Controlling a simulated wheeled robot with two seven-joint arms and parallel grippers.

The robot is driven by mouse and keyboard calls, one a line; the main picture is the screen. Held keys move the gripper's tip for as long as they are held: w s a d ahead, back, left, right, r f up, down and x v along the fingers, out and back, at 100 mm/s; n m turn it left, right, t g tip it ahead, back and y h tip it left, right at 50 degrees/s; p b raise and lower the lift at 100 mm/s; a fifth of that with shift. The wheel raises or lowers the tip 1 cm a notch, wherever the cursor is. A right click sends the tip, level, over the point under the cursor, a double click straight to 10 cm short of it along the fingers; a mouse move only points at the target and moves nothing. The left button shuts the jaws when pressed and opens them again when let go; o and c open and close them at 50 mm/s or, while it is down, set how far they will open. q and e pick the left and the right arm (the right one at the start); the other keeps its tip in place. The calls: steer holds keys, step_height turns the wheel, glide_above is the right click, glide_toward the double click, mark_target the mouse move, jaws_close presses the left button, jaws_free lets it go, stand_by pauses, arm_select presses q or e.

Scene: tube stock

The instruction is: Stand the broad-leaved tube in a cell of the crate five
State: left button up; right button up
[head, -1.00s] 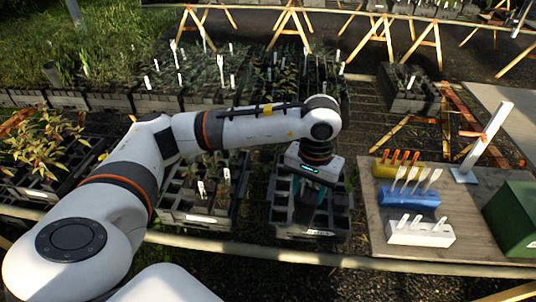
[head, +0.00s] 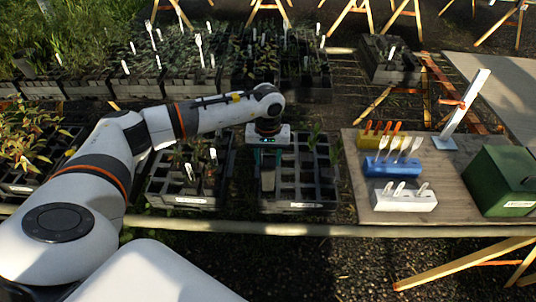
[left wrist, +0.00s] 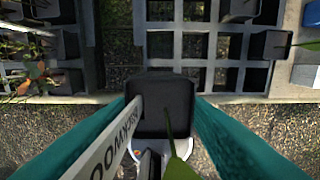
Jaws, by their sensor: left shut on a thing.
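My left gripper (head: 268,152) is shut on a square black tube (left wrist: 160,103). A thin stem and a green leaf (left wrist: 180,168) rise from it, with a white label (left wrist: 118,140) whose lettering is partly readable. The tube appears upright. In the head view it hangs over the left part of a dark crate (head: 298,206); whether it is above or inside a cell is unclear. The left wrist view shows empty open cells beyond it and another tube (left wrist: 268,45) standing in a cell to the right. The crate's label is too small to read. My right gripper is not in view.
A planted crate (head: 182,202) stands close on the left. A wooden board (head: 450,190) at right carries yellow, blue and white blocks with tags, an upright post (head: 465,105) and a green box (head: 503,182). Full crates stand behind. A pale rail (head: 230,224) runs along the front.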

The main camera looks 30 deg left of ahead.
arm_select(q)
steer(key=shift+f, duration=0.6)
steer(key=shift+r, duration=0.1)
steer(key=shift+f+b, duration=0.3)
steer(key=shift+b, duration=0.6)
